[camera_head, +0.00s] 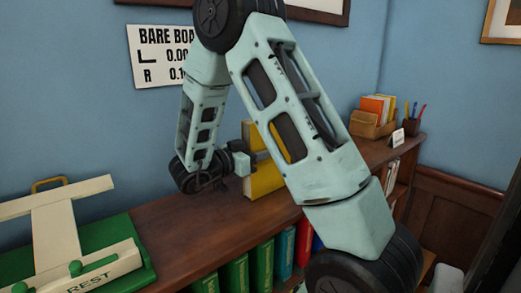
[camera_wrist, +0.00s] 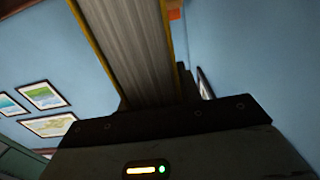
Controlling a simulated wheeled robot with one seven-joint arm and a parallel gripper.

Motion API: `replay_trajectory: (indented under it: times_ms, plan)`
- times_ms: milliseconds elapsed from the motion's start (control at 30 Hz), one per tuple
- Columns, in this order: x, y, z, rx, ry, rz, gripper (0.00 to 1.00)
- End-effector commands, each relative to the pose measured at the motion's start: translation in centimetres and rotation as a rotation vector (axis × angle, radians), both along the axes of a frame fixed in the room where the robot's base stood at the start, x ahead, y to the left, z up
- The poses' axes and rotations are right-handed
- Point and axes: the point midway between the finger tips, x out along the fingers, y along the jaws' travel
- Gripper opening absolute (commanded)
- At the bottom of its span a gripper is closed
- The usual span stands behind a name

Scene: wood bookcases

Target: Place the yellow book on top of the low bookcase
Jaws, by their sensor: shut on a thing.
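The yellow book (camera_head: 263,182) stands upright at the low bookcase (camera_head: 165,232), partly hidden behind my arm. Its lower edge is at or just above the wooden top; I cannot tell whether it touches. My gripper (camera_head: 250,160) is shut on the book, coming from its left side. In the wrist view the book (camera_wrist: 135,50) shows its page edges between two yellow covers, rising from my gripper (camera_wrist: 150,105). The fingertips are mostly hidden.
A green and cream stand marked REST (camera_head: 90,283) fills the left end of the top. At the right end are a box of orange books (camera_head: 372,122), a pen cup (camera_head: 412,122) and a small card (camera_head: 397,138). Green, red and blue books (camera_head: 262,265) fill the shelf below.

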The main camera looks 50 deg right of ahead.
Motion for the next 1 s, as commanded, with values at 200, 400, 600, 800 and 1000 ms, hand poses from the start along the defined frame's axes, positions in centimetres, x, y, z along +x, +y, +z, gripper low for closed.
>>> replay_trajectory:
  times_ms: [200,400,600,800,1000]
  plan:
    - [0.0,0.0,0.1,-0.002,-0.001,0.000,0.00]
    - [0.0,0.0,-0.2,0.001,0.000,0.000,0.54]
    - [0.0,0.0,-0.2,0.000,0.000,0.000,0.56]
    - [0.2,0.4,-0.1,0.000,-0.001,0.003,0.56]
    - [1.1,3.8,-0.4,0.001,-0.004,0.007,0.56]
